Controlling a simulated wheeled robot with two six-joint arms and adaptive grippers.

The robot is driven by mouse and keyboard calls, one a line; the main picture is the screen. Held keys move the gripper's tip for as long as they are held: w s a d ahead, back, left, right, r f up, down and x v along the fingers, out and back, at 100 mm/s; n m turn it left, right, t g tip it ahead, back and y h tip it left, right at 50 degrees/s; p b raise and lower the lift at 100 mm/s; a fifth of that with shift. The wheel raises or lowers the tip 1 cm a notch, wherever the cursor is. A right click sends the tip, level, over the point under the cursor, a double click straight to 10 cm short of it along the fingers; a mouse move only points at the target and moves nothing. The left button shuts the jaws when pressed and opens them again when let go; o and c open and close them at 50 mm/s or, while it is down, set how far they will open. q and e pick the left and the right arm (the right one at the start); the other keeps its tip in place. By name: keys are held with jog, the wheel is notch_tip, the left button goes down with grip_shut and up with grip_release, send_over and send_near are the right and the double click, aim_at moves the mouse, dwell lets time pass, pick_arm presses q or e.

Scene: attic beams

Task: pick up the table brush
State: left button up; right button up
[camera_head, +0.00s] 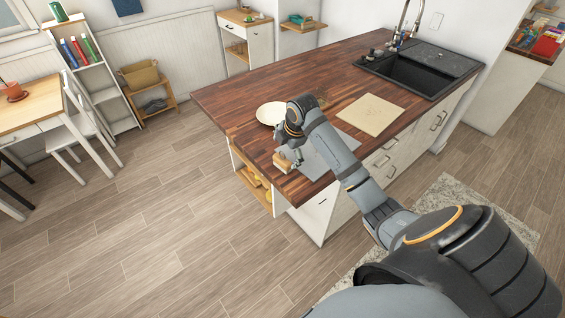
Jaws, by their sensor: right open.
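A small light-wood object (282,163), which looks like the table brush, lies at the near left corner of the dark wood worktop (230,95). My right gripper (288,157) is right over it, pointing down, with its fingers open. The fingers are small here and partly cover the object, so I cannot tell whether they touch it. My left gripper is not in view.
A cream plate (270,113) sits behind my right wrist. A grey mat (318,165) lies beside the gripper, partly under my arm. A light board (370,114) and a black sink (410,75) are further right.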

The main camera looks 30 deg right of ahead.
aim_at(283, 161)
jog(key=x, duration=0.1)
jog(key=p+x, duration=0.1)
jog(key=x, duration=0.1)
jog(key=shift+w+d+f, duration=0.2)
jog(key=shift+f, duration=0.1)
jog(key=x, duration=0.2)
jog(key=d+p+x, duration=0.1)
jog(key=x, duration=0.1)
jog(key=shift+r, duration=0.1)
jog(key=shift+w+f, duration=0.15)
jog(key=shift+f, duration=0.2)
jog(key=c, duration=1.4)
